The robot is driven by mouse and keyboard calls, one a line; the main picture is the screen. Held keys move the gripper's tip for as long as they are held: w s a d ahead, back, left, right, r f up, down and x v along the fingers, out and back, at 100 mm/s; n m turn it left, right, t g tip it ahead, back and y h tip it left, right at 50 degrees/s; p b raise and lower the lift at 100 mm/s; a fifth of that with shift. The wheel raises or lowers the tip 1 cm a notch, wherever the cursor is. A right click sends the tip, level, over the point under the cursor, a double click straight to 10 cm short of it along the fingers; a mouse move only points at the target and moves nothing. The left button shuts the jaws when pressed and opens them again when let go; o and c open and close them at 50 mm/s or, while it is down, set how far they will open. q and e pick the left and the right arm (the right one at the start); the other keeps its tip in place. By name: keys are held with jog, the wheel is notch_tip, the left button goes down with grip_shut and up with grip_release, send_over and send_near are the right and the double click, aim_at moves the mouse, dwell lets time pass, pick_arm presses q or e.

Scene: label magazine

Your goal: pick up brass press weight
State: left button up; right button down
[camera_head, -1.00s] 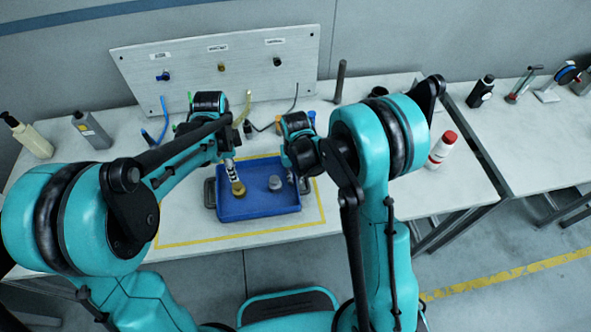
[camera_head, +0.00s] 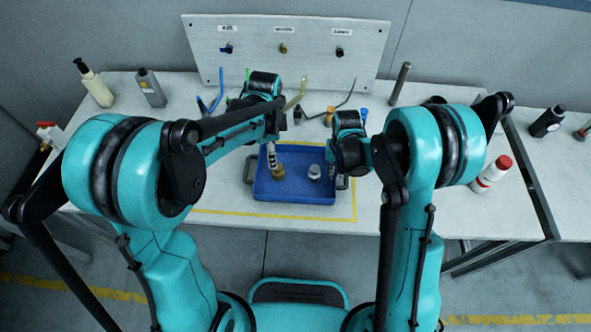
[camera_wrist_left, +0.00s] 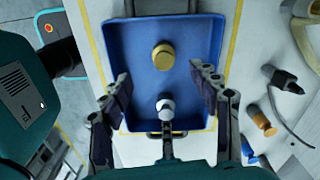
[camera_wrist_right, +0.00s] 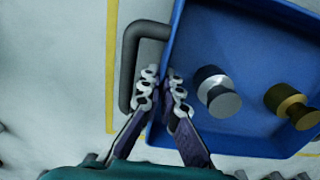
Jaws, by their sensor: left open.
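The brass press weight (camera_head: 278,173) stands in the blue tray (camera_head: 295,195), left of a silver weight (camera_head: 314,172). In the left wrist view, the brass weight (camera_wrist_left: 162,56) is ahead of my left gripper (camera_wrist_left: 160,80), whose fingers are wide apart with nothing held. In that view the silver weight (camera_wrist_left: 165,105) appears between the fingers. In the head view, my left gripper (camera_head: 271,155) is just above and beside the brass weight. My right gripper (camera_wrist_right: 161,74) has its fingers close together, empty, by the tray's right rim and handle; the brass weight (camera_wrist_right: 290,102) lies beyond the silver one (camera_wrist_right: 218,92).
A yellow line (camera_head: 270,214) surrounds the tray. Bottles (camera_head: 152,88) stand at the back left; a red-capped bottle (camera_head: 491,174) is at right.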

pick_arm(q)
send_over(278, 175)
jog(key=w+a, duration=0.1)
notch_tip(278, 175, down, 6)
jog(key=shift+r, duration=0.25)
jog(key=shift+w+d+f, duration=0.1)
jog(key=shift+d+f, duration=0.05)
jog(key=shift+f, duration=0.75)
jog(key=shift+w+d+f, duration=0.1)
jog(key=shift+f, duration=0.85)
jog(key=shift+w+d+f, duration=0.1)
jog(key=shift+d+f, duration=0.05)
jog(key=shift+f, duration=0.75)
grip_shut()
